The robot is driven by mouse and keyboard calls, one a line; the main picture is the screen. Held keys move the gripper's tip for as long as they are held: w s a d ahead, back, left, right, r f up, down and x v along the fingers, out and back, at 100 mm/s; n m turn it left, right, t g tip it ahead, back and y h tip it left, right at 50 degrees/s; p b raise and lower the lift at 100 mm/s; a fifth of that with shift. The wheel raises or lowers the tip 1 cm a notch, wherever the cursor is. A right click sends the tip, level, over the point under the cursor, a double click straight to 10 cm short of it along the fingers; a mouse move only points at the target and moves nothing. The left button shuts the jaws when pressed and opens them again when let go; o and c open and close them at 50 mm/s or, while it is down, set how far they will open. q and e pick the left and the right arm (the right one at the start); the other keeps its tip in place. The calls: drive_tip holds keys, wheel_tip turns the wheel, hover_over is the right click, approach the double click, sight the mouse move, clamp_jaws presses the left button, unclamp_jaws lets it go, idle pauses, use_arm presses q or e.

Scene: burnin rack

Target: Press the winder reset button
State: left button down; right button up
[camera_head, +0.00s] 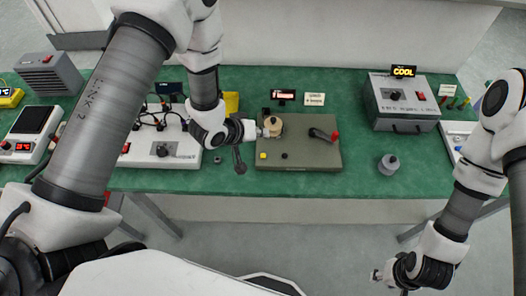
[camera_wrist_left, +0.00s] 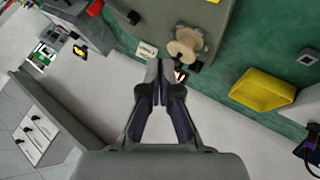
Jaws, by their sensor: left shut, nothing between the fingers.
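The winder is an olive box (camera_head: 300,157) at the middle of the green bench, with a tan spool (camera_head: 273,126) at its upper left and a red-tipped lever (camera_head: 333,136) at its right. A yellow button (camera_head: 263,155) and a black button (camera_head: 284,156) sit near its front left; I cannot tell which is the reset. My left gripper (camera_head: 264,132) is beside the spool, above the winder's left part. In the left wrist view its fingers (camera_wrist_left: 158,72) are shut and empty, with the spool (camera_wrist_left: 188,46) beyond them. My right gripper (camera_head: 377,274) is low at right, away from the bench; its fingers are too small to read.
A small display (camera_head: 283,95) and a white label (camera_head: 314,99) stand behind the winder. A yellow bin (camera_head: 231,103) is behind its left side. A grey cylinder (camera_head: 388,164) and a grey "COOL" box (camera_head: 402,101) are at right. Green bench is bare between winder and cylinder.

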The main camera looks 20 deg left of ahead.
sight(261, 156)
use_arm(q)
wheel_tip(261, 156, down, 8)
drive_tip(key=b, duration=0.6)
drive_tip(key=shift+b, duration=0.3)
drive_tip(key=shift+f, duration=0.4)
idle(0.6)
drive_tip(key=shift+f+b, duration=0.4)
drive_tip(key=shift+f+b, duration=0.3)
drive_tip(key=shift+f, duration=0.1)
idle(0.4)
drive_tip(key=shift+r, duration=0.1)
drive_tip(key=shift+s+r+p, duration=0.1)
drive_tip(key=shift+r+p, duration=0.65)
drive_tip(key=shift+r, duration=0.05)
